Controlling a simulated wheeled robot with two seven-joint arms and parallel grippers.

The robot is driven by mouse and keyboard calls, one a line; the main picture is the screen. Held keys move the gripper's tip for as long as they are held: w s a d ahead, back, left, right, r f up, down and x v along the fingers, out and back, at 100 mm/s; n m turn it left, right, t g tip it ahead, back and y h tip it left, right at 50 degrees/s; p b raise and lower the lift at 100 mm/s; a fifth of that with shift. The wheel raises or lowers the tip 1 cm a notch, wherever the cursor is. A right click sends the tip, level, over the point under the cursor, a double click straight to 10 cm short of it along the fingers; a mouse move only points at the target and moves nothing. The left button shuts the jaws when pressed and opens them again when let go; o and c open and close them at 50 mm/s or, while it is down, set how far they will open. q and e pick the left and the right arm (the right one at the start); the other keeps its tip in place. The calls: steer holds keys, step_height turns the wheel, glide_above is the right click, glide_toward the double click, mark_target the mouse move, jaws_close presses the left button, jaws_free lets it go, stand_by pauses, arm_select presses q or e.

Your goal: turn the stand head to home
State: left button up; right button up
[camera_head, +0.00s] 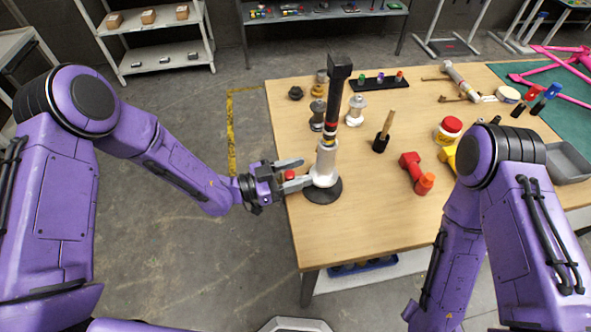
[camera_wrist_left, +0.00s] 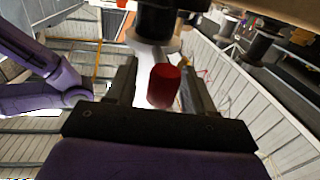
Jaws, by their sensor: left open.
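The stand (camera_head: 325,162) is upright near the table's front left corner, with a round black base (camera_head: 322,191), a pale post and red and yellow bands. A black arm (camera_head: 340,70) rises from its top. A red knob (camera_head: 290,174) is at its left side; what joins it to the stand is hidden. My left gripper (camera_head: 304,171) is open, its fingers pointing right towards the post. In the left wrist view, the red knob (camera_wrist_left: 163,86) is between the open fingers, with a gap on either side. My right gripper is out of view.
The wooden table (camera_head: 400,225) also holds spools (camera_head: 356,110), a brush in a black cup (camera_head: 383,134), a red tool (camera_head: 411,163) and a black rack (camera_head: 375,83). A grey bin (camera_head: 568,160) is at the right. The table's front middle is bare.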

arm_select(q)
jaws_close()
steer(key=shift+w, duration=0.1)
